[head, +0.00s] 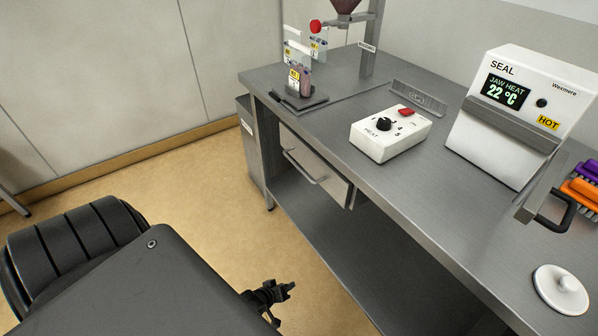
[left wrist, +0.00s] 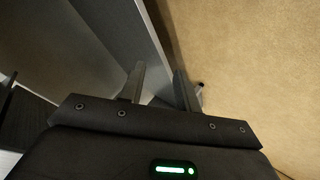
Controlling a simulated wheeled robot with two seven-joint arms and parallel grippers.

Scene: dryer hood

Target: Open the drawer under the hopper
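The drawer looks shut or nearly so; I cannot tell exactly. My left gripper (head: 284,291) is low in front of the bench, well apart from the handle, over the floor. In the left wrist view its fingers (left wrist: 160,83) stand apart with nothing between them. The handle cannot be made out there. My right gripper is in neither view.
A lower shelf (head: 370,255) runs underneath. The floor (head: 190,180) before the drawer is clear.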

